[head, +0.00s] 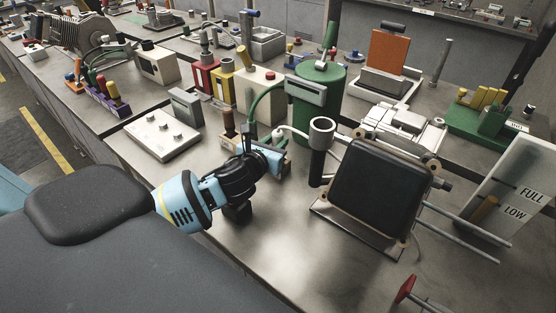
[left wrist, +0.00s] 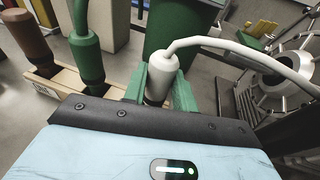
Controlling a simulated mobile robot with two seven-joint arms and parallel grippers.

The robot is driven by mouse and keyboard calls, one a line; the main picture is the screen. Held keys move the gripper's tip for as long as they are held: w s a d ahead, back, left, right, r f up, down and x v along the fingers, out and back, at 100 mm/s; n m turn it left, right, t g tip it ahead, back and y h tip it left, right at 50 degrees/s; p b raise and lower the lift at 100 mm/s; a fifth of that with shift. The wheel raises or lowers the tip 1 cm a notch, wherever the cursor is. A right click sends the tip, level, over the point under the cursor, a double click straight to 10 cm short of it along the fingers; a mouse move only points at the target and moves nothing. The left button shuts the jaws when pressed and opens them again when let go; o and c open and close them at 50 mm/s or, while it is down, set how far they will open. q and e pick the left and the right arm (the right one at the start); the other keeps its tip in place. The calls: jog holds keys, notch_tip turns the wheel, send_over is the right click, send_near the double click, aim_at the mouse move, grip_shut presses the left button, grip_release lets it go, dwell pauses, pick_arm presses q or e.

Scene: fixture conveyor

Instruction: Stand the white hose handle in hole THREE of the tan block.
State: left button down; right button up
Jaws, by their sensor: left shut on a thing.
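The white hose handle (head: 279,133) is upright at the right part of the tan block (head: 286,168), with its white hose curving right. In the left wrist view the handle (left wrist: 160,78) is between the green fingers of my left gripper (left wrist: 156,92), which is shut on it. A brown handle (left wrist: 30,42) and a green handle (left wrist: 86,58) stand in the tan block (left wrist: 68,84), left of the white one. The holes and the white handle's lower end are hidden, so I cannot tell whether it is in a hole. My right gripper is not in view.
A green tank (head: 318,112) stands behind the block. A grey and black cylinder (head: 322,133) and a black padded panel (head: 378,190) stand to the right. A white box with knobs (head: 162,134) is at the left. The bench front is mostly clear.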

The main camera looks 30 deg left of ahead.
aim_at(276, 134)
pick_arm(q)
jog(key=shift+f, duration=0.45)
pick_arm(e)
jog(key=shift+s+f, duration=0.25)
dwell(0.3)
pick_arm(q)
jog(key=c, duration=1)
grip_release()
jog(key=shift+c, duration=0.2)
notch_tip(276, 134, up, 4)
jog(key=shift+s+d+r, duration=0.1)
jog(key=shift+s+d, duration=0.05)
jog(key=s+d, duration=0.8)
jog(key=s, duration=0.5)
jog(key=shift+s+r, duration=0.15)
jog(key=shift+r, duration=0.2)
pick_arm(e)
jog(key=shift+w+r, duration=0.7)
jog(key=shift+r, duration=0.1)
pick_arm(q)
jog(key=shift+d, duration=0.1)
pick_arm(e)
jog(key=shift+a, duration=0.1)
